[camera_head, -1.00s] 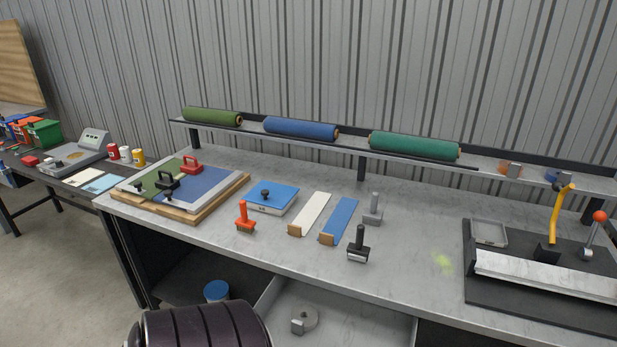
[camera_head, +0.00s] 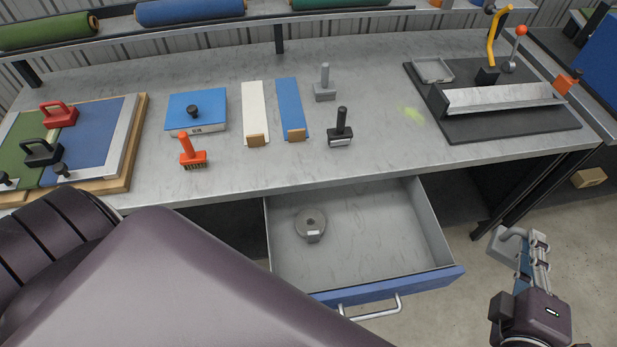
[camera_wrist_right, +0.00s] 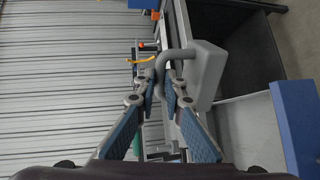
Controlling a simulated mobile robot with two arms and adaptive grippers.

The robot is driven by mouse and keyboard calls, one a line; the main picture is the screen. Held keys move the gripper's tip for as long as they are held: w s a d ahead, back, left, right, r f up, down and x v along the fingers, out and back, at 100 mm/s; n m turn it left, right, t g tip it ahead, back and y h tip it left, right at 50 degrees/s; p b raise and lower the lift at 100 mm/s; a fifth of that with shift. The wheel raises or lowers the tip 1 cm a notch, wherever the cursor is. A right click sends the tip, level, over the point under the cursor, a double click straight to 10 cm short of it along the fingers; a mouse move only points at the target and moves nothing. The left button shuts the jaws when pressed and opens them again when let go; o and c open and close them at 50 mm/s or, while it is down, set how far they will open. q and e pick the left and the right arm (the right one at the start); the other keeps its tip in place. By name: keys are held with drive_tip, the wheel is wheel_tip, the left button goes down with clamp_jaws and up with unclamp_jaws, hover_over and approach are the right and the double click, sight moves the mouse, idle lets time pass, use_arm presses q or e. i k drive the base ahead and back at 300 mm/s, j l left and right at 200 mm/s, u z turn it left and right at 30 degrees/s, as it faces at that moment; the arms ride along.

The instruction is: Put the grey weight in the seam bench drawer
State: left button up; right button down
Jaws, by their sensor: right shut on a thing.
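The grey weight (camera_head: 503,246), a block with a loop handle, is held in my right gripper (camera_head: 527,252), right of the drawer in the head view. In the right wrist view, the fingers (camera_wrist_right: 163,84) are shut on the handle, and the weight's block (camera_wrist_right: 207,74) hangs beside them. The seam bench drawer (camera_head: 390,235) is pulled open below the bench top. It has a blue front and a metal handle. A round grey roll with a hole (camera_head: 310,222) lies inside, towards the left. My left gripper is out of view.
The bench top (camera_head: 370,150) carries a red brush (camera_head: 190,152), a black-handled tool (camera_head: 341,130), blue and white strips, a blue-topped box (camera_head: 196,110) and a black mat with a metal rail (camera_head: 500,97). Most of the drawer floor is clear. A small cardboard box (camera_head: 589,178) lies at the right.

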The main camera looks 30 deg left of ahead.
sight(400, 260)
drive_tip(key=k+j, duration=0.1)
drive_tip(key=j, duration=0.4)
drive_tip(key=k+j, duration=0.1)
drive_tip(key=j, duration=0.35)
drive_tip(key=k+j, duration=0.1)
drive_tip(key=j, duration=0.4)
drive_tip(key=k+j, duration=0.1)
drive_tip(key=j, duration=0.4)
